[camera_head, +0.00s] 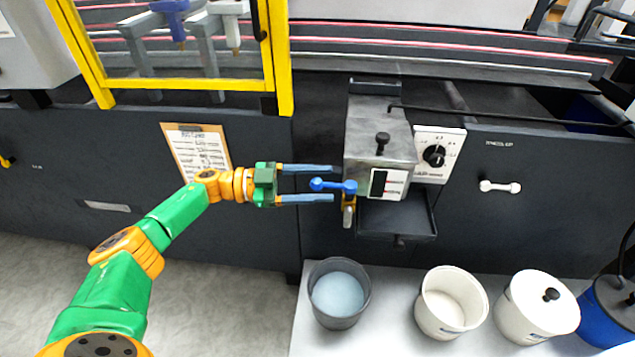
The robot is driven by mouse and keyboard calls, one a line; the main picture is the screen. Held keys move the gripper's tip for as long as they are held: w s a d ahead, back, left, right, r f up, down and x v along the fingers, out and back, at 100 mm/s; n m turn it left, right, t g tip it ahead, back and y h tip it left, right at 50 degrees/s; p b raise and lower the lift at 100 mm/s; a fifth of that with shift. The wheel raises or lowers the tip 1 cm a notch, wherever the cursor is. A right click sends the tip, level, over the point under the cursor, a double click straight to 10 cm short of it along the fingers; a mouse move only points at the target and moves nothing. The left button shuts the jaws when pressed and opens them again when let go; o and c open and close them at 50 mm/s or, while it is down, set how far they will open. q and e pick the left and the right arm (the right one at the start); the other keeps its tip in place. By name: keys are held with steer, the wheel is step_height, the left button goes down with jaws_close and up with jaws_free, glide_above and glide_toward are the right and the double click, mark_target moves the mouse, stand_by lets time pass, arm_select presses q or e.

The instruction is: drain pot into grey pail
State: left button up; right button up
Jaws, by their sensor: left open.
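The pot (372,138) is a grey metal box with a black knob on its lid, mounted on the dark machine front. A small valve with a blue lever (335,186) and a brass spout (348,212) sits at its lower left. The grey pail (318,314) stands on the light bench below the spout and holds a pale blue liquid or surface. My left gripper (333,183) comes in from the left, open, its two blue fingers pointing right. The fingertips are close to the blue lever, one above and one below its height; I cannot tell whether they touch. My right gripper is out of view.
A white pail (440,322), a lidded white pail (530,312) and a blue container (608,312) stand right of the grey pail. A black drip tray (393,222) juts out under the pot. A dial (434,155) is beside it. A yellow guard frame (283,60) stands upper left.

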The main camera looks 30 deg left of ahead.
arm_select(q)
steer(key=b+v, duration=0.2)
steer(key=v, duration=0.5)
